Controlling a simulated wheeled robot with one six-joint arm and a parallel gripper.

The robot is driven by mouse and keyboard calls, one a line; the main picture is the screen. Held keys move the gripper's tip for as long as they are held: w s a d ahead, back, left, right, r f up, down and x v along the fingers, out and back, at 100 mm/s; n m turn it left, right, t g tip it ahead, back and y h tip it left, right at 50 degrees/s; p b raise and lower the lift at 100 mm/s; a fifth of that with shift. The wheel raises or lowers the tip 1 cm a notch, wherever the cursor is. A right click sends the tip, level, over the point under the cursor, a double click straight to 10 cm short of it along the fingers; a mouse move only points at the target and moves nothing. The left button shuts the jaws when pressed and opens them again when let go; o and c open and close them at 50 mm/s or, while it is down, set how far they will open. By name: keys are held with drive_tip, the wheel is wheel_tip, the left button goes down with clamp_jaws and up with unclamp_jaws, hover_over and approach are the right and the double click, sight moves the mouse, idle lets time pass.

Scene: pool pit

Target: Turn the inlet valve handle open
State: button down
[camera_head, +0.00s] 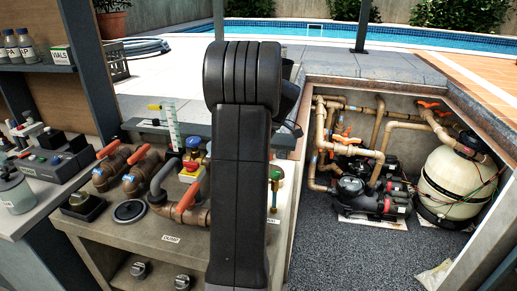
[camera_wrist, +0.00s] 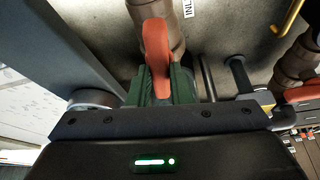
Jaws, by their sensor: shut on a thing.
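In the wrist view, the orange-red inlet valve handle (camera_wrist: 157,45) stands out from a brown valve body (camera_wrist: 176,12). The handle's lower end is between the fingers. In the head view, my dark arm covers the middle of the picture, and I cannot make out my gripper or the held handle there.
Other orange-handled valves (camera_head: 187,199) on brown pipes stand on the bench (camera_head: 130,235) left of my arm. A shelf with bottles (camera_head: 28,45) is at far left. To the right, a sunken pit holds a black pump (camera_head: 362,197) and a cream filter tank (camera_head: 456,182).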

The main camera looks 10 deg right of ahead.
drive_tip(key=shift+n+g, duration=0.3)
drive_tip(key=shift+n, duration=0.6)
drive_tip(key=c, duration=1.3)
unclamp_jaws()
drive_tip(key=shift+d+r, duration=0.1)
drive_tip(key=v, duration=1.3)
drive_tip(key=shift+d+r, duration=0.2)
drive_tip(key=shift+r, duration=0.1)
drive_tip(key=shift+f, duration=0.1)
